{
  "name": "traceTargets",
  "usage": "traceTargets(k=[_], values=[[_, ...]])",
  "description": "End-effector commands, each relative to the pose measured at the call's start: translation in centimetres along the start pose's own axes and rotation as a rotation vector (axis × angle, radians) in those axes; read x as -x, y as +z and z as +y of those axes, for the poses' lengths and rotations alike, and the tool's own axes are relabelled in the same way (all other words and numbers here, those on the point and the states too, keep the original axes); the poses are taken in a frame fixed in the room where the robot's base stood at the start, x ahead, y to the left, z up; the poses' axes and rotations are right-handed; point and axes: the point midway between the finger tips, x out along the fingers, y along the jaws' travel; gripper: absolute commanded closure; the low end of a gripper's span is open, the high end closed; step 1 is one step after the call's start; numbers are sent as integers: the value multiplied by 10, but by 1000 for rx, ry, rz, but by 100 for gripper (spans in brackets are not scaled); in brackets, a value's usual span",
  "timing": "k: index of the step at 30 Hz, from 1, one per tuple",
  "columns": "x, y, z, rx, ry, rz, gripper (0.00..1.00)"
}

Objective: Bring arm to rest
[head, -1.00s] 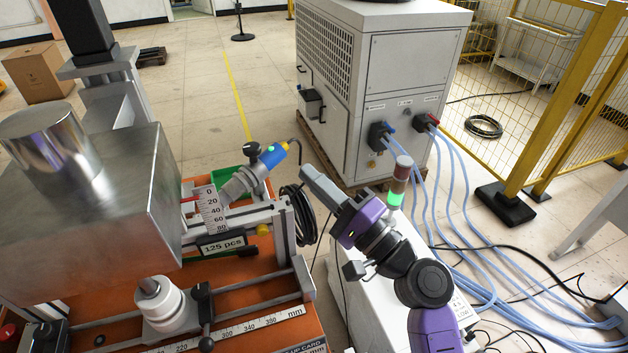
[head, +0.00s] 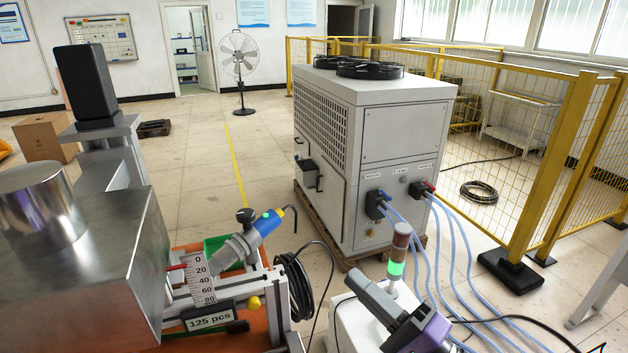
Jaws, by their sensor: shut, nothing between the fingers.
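My gripper (head: 362,287), grey with a purple body behind it, is at the lower middle right of the head view. It is shut and holds nothing. It points up and to the left, in front of the white cabinet with the signal light in the picture. The rest of my arm runs out of the bottom edge, so most of its links are hidden.
A signal light (head: 398,252) glows green close beside my gripper. The orange bench with a metal block (head: 110,265) and a blue-tipped tool (head: 257,232) is at left. A large white cooling unit (head: 400,130) with blue hoses stands behind.

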Motion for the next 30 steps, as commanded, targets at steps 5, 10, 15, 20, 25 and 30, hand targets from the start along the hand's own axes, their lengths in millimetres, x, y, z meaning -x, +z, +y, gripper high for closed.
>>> traceTargets(k=[5,10,15,20,25,30], values=[[5,-34,4,188,66,160,100],[50,-50,32,422,222,347,100],[116,-43,53,671,401,483,100],[177,-20,57,909,559,543,100],[230,17,47,1142,696,532,100],[270,59,31,1340,799,461,100]])
